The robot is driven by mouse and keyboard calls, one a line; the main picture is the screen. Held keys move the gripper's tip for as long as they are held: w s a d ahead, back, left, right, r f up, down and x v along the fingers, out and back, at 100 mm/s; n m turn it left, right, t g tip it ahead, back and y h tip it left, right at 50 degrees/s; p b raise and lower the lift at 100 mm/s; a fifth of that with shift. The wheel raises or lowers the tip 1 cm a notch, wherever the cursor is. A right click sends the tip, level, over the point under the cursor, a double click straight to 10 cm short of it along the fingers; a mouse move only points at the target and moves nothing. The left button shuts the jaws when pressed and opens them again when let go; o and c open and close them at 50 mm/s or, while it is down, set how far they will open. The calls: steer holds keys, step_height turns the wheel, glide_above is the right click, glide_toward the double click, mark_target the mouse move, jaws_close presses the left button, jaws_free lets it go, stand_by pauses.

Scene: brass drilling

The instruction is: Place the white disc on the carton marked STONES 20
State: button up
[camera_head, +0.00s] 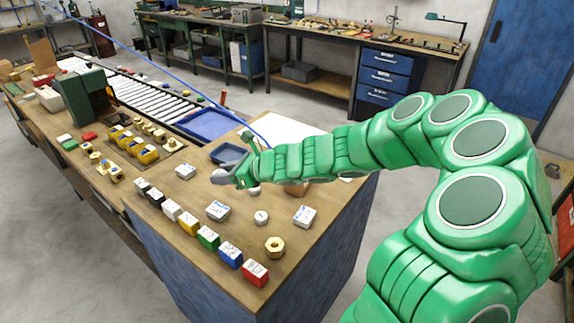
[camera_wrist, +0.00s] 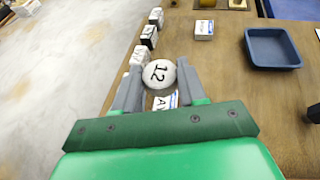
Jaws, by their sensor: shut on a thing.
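My gripper (camera_head: 224,179) is above the near end of the wooden bench. In the wrist view my gripper (camera_wrist: 159,85) is shut on a white disc (camera_wrist: 159,73) marked 12. Its fingers press on the disc's two sides. Below the disc lies a partly hidden white carton (camera_wrist: 166,101); only part of its lettering shows. Other small white cartons with blue labels stand on the bench: one at the back (camera_head: 186,172), one in the middle (camera_head: 218,210), one at the right (camera_head: 305,215). I cannot read STONES 20 on any of them.
A row of coloured blocks (camera_head: 208,237) runs along the bench's left edge. A small white round piece (camera_head: 261,217) and a brass nut (camera_head: 275,244) lie nearby. A dark blue tray (camera_wrist: 272,48) stands behind. Bare wood lies between the cartons.

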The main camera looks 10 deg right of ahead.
steer(key=s+d+r+m+t+h, duration=0.15)
steer(key=d+r, duration=0.25)
steer(key=d, duration=0.8)
steer(key=s+d+r+m+t+h, duration=0.1)
steer(key=s+d+r+m+t, duration=0.2)
steer(key=d, duration=0.9)
steer(key=shift+n+g, duration=0.45)
steer(key=shift+g, duration=0.1)
steer(key=w+f, duration=0.2)
steer(key=w, duration=0.2)
steer(key=w+f, duration=0.3)
steer(key=w, duration=0.2)
steer(key=w+f, duration=0.2)
steer(key=w, duration=0.2)
steer(key=shift+w+f, duration=0.3)
steer(key=shift+f, duration=0.1)
steer(key=shift+w+f, duration=0.3)
steer(key=shift+f, duration=1.6)
steer(key=shift+f, duration=0.15)
steer(key=o, duration=1)
